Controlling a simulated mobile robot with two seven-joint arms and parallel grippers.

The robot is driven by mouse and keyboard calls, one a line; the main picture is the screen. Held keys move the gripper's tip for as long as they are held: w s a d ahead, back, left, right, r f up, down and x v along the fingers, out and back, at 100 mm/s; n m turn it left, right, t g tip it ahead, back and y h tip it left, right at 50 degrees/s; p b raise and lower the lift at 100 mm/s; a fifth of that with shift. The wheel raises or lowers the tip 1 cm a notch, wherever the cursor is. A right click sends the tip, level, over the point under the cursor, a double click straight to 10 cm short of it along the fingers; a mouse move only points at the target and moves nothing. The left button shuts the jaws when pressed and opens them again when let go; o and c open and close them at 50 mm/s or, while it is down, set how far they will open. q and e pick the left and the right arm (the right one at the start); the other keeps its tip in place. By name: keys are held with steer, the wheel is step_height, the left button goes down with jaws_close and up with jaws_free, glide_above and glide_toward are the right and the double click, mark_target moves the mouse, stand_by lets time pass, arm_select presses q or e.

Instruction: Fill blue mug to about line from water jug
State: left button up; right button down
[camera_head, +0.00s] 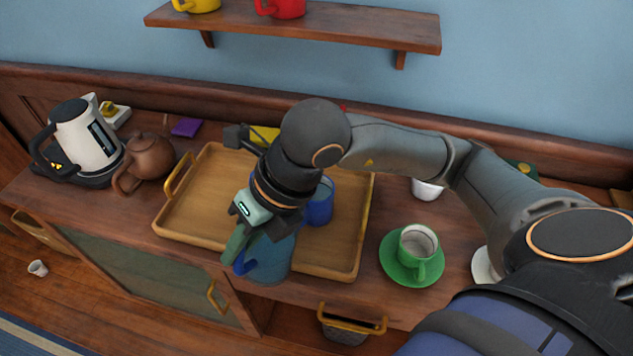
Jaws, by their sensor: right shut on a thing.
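The water jug (273,262) is a see-through blue-grey vessel at the tray's front edge, partly hidden by my right gripper. My right gripper (238,243) comes down from above and is shut on the jug at its handle side. I cannot tell whether the jug rests on the tray or hangs just above it. The blue mug (321,207) stands upright on the tray just behind and right of the jug, partly covered by my wrist. Its inside, its line and any water level cannot be made out. My left gripper is not in view.
The wooden tray (205,206) has clear room at its left. A white kettle (86,137) and brown teapot (150,158) stand left of it. A green cup (417,250) on a green saucer (396,268) stands right. A shelf (300,28) with mugs hangs above.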

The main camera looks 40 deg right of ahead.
mark_target(234, 273)
steer(key=shift+s+a+f+t+h+b, duration=0.3)
steer(key=shift+a+f+h+b, duration=0.15)
steer(key=shift+a+f+h, duration=0.2)
steer(key=shift+s+a+f+n+h+b, duration=0.1)
steer(key=shift+a+f+n+h+b, duration=0.2)
steer(key=shift+f+h+b, duration=0.35)
steer(key=shift+s+a+f+t+h+b, duration=0.1)
steer(key=shift+a+f+t+h+b, duration=0.1)
steer(key=shift+f+t+h+b, duration=0.45)
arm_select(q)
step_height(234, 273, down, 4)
arm_select(e)
steer(key=shift+f+h+b, duration=0.25)
steer(key=shift+f+b, duration=0.05)
steer(key=shift+f, duration=0.1)
steer(key=shift+r+n+p, duration=0.3)
steer(key=shift+r, duration=0.05)
step_height(234, 273, up, 4)
steer(key=p, duration=0.3)
steer(key=shift+r, duration=0.2)
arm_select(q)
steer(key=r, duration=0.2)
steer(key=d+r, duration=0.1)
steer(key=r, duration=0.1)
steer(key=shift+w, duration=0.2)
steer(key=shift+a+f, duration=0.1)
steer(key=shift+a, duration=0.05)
arm_select(e)
steer(key=shift+f, duration=0.1)
